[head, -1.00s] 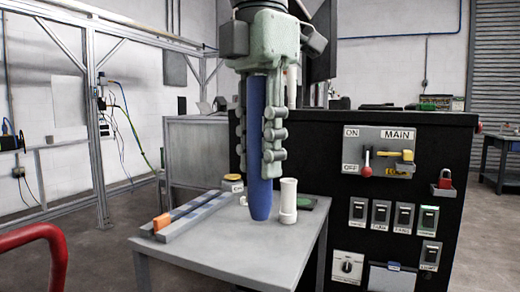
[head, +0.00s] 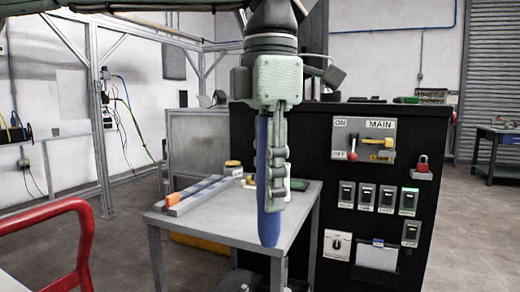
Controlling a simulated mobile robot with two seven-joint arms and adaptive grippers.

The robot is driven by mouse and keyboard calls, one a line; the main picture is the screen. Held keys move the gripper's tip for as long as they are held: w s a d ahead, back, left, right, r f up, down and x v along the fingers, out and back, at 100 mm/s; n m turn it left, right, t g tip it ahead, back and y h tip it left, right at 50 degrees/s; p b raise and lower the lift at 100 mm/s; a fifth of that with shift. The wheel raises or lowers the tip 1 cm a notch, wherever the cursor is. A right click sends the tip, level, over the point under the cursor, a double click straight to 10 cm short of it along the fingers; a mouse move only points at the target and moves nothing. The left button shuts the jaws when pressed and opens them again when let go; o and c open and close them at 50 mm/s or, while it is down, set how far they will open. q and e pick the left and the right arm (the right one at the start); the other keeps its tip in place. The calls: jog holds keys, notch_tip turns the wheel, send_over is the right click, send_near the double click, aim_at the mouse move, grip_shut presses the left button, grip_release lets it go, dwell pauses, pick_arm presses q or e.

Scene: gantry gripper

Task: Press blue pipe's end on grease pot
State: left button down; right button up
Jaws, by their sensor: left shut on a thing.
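My left gripper (head: 277,190) points down in the middle of the head view, shut on the upright blue pipe (head: 269,225). The pipe's lower end hangs free and shows in front of the near edge of the grey table (head: 215,220). The pipe's upper part is partly hidden by the fingers. My right gripper is out of view.
Grey bars (head: 200,194) with an orange end lie on the table's left. A white pipe is mostly hidden behind my gripper. A black control cabinet (head: 318,150) stands behind and right. A red rail (head: 82,235) is at the front left.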

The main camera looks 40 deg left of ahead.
pick_arm(q)
jog(key=w+d+f+m, duration=0.2)
jog(key=w+f+m, duration=0.1)
jog(key=f+m, duration=0.7)
jog(key=w+d+f+m, duration=0.1)
jog(key=w+f+m, duration=0.2)
jog(key=f+m, duration=0.75)
jog(key=w+d+f+m, duration=0.25)
jog(key=f+m, duration=0.55)
jog(key=f, duration=0.4)
jog(key=w+a+r+n, duration=0.1)
jog(key=a+r+n, duration=0.15)
jog(key=a, duration=0.65)
jog(key=a+r+n, duration=0.1)
jog(key=a+r, duration=0.3)
jog(key=a, duration=0.5)
jog(key=s+a+n, duration=0.3)
jog(key=s+a, duration=0.1)
jog(key=a, duration=0.5)
jog(key=s+a+f+n, duration=0.1)
jog(key=s+f, duration=0.2)
jog(key=f, duration=0.1)
jog(key=shift+s+a+f, duration=0.35)
jog(key=shift+s, duration=0.05)
jog(key=shift+d+f, duration=0.15)
jog(key=shift+d, duration=0.1)
